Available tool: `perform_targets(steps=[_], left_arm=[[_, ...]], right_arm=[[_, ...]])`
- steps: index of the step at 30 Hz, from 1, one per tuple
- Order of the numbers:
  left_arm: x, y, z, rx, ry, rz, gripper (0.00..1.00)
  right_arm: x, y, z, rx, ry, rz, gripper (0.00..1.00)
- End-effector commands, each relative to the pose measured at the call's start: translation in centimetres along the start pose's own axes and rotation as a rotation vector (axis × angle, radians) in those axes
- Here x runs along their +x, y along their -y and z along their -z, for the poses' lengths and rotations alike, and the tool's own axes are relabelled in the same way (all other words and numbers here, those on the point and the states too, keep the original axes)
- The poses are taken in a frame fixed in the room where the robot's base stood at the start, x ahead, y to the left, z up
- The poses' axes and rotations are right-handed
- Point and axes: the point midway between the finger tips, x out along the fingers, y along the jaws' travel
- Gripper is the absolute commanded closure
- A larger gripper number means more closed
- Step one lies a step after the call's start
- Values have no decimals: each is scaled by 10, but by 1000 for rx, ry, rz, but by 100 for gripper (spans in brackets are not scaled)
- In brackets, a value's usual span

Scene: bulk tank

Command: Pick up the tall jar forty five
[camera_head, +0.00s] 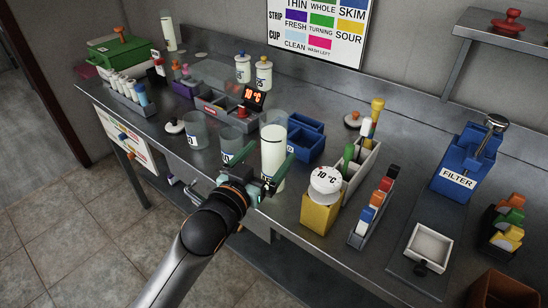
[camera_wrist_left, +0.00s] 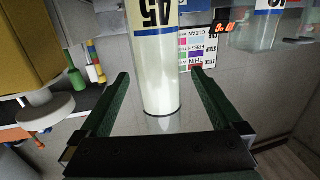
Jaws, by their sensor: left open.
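The tall jar (camera_head: 272,160) is a clear cylinder of white milk standing upright near the front edge of the counter. In the left wrist view the jar (camera_wrist_left: 160,80) appears upside down, with a cream, blue-edged label that seems to read 45. My left gripper (camera_head: 273,149) is open, its green fingers on either side of the jar. In the left wrist view a gap shows between each finger and the glass. The gripper hides part of the jar's lower side in the head view. My right gripper is not in view.
Clear jars (camera_head: 195,130) stand left of the tall jar. A blue bin (camera_head: 304,143) is behind it. A grey control box (camera_head: 222,106) lies behind the jars.

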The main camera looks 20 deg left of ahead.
Motion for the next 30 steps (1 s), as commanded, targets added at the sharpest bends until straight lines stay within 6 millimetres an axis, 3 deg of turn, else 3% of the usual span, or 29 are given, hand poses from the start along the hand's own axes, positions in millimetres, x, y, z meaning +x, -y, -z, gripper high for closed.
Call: perform_targets(steps=[5,15,24,30], left_arm=[[10,-1,1,0,-1,-1,0],[52,-2,3,0,0,-1,0],[56,-2,3,0,0,-1,0],[56,-2,3,0,0,-1,21]], right_arm=[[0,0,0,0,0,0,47],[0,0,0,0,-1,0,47],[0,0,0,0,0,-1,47],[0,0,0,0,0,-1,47]])
